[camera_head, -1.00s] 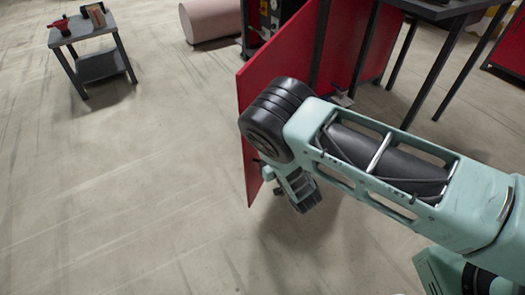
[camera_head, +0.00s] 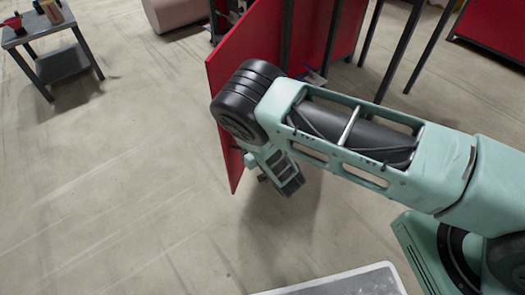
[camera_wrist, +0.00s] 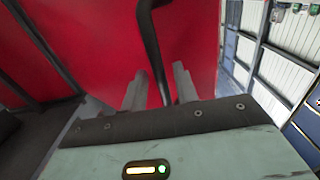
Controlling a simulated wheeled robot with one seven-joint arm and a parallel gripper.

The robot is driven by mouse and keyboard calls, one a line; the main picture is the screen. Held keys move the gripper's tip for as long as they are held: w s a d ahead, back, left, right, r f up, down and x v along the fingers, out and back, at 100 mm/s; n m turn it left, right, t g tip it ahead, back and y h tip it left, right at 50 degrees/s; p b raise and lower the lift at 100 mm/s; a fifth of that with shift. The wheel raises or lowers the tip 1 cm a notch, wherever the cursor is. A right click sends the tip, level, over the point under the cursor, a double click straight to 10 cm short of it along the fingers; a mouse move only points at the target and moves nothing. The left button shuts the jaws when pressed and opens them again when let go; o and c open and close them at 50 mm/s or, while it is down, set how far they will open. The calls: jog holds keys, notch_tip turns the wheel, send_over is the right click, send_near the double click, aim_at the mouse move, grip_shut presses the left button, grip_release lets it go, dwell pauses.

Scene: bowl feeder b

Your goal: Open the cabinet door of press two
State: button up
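The red cabinet door (camera_head: 226,82) stands swung out from the cabinet in the head view, its free edge toward the left. The red cabinet side (camera_head: 345,32) shows behind it. In the wrist view the door's red face (camera_wrist: 75,45) fills much of the picture, and a black bar handle (camera_wrist: 151,45) runs down it. My gripper (camera_wrist: 160,82) has its two grey fingers apart, one on each side of the handle, with narrow gaps showing.
A small grey table (camera_head: 38,35) with a red object (camera_head: 14,22) stands at the upper left. A pinkish cylinder (camera_head: 176,14) lies behind the door. Dark table legs (camera_head: 400,50) stand at the upper right. A pale-rimmed grey surface (camera_head: 340,283) enters at the bottom. Floor left of the door is clear.

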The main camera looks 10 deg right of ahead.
jog(key=p+v, duration=0.4)
jog(key=v, duration=1.2)
jog(key=shift+d, duration=0.15)
